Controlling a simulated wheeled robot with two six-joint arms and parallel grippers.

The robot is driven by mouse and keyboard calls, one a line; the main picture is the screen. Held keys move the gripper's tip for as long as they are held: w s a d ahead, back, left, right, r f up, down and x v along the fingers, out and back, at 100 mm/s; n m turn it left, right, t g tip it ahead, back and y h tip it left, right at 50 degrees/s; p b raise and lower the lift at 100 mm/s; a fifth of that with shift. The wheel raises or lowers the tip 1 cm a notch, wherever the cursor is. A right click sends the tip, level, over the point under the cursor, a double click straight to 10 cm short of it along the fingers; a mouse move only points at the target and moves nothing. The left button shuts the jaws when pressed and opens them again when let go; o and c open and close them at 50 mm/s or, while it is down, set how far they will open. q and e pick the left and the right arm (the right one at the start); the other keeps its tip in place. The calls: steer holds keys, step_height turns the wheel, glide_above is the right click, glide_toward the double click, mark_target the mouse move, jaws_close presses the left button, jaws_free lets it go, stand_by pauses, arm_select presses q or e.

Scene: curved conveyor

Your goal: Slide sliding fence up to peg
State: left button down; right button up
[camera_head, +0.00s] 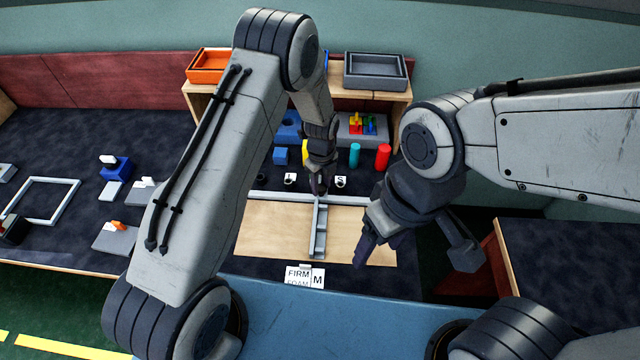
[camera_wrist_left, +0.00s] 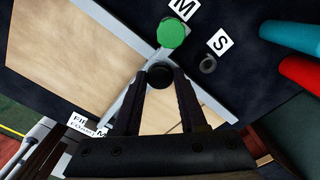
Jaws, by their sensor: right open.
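The sliding fence (camera_head: 318,235) is a grey bar lying across the pale wooden board (camera_head: 275,235). In the left wrist view its black round knob (camera_wrist_left: 160,75) lies between my left fingertips. My left gripper (camera_head: 320,188) is over the fence's far end. Its fingers flank the knob; whether they press on it is unclear. A round green peg (camera_wrist_left: 173,33) stands by the M card (camera_wrist_left: 182,9), just beyond the knob in the left wrist view. The gripper hides it in the head view. My right gripper (camera_head: 365,245) is open above the board's right part.
A grey rail (camera_head: 265,195) runs along the board's far edge. An S card (camera_wrist_left: 220,41) lies by an empty ring (camera_wrist_left: 208,64). A teal cylinder (camera_head: 354,155) and a red cylinder (camera_head: 382,157) stand behind. A FIRM/FOAM card (camera_head: 298,277) lies in front.

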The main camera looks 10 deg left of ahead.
arm_select(q)
steer(key=shift+c, duration=2.3)
jaws_free()
steer(key=shift+r, duration=0.1)
step_height(320, 180, up, 10)
steer(key=b, duration=0.1)
steer(key=shift+r+b, duration=0.2)
steer(key=shift+b, duration=0.2)
